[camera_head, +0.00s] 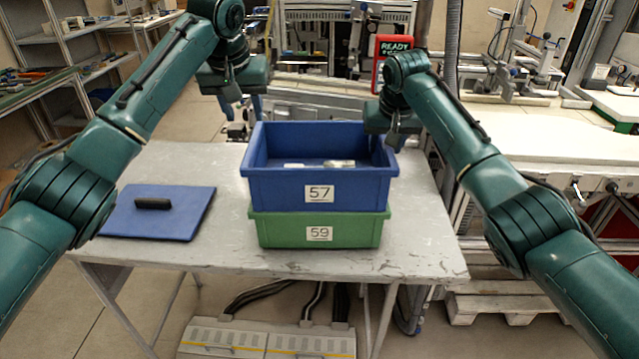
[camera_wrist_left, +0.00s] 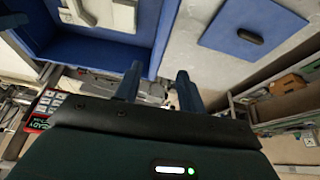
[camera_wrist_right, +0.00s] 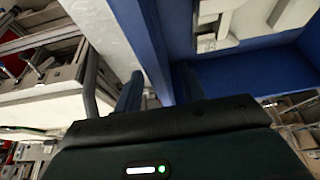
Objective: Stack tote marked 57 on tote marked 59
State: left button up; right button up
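The blue tote marked 57 (camera_head: 268,188) sits upright on the green tote marked 59 (camera_head: 283,232) on the grey table. Its rim looks level and lined up with the tote below. Several light-coloured items lie inside tote 57. My left gripper (camera_head: 242,108) is open and empty, raised behind and left of tote 57; the left wrist view shows clear space between its fingers (camera_wrist_left: 158,88). My right gripper (camera_head: 390,142) is at the right wall of tote 57. In the right wrist view its fingers (camera_wrist_right: 158,88) are apart, with the blue wall passing between them.
A flat blue panel with a black handle (camera_head: 172,222) lies on the table's left side. The grey table (camera_head: 425,250) has free room to the right of the totes. A white bench (camera_head: 520,135) stands at the right.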

jog(key=shift+s+r, duration=0.1)
jog(key=shift+r, duration=0.25)
pick_arm(q)
jog(key=shift+v, duration=0.85)
pick_arm(e)
jog(key=v, duration=1.1)
jog(key=shift+r, duration=0.15)
jog(key=shift+s, duration=0.15)
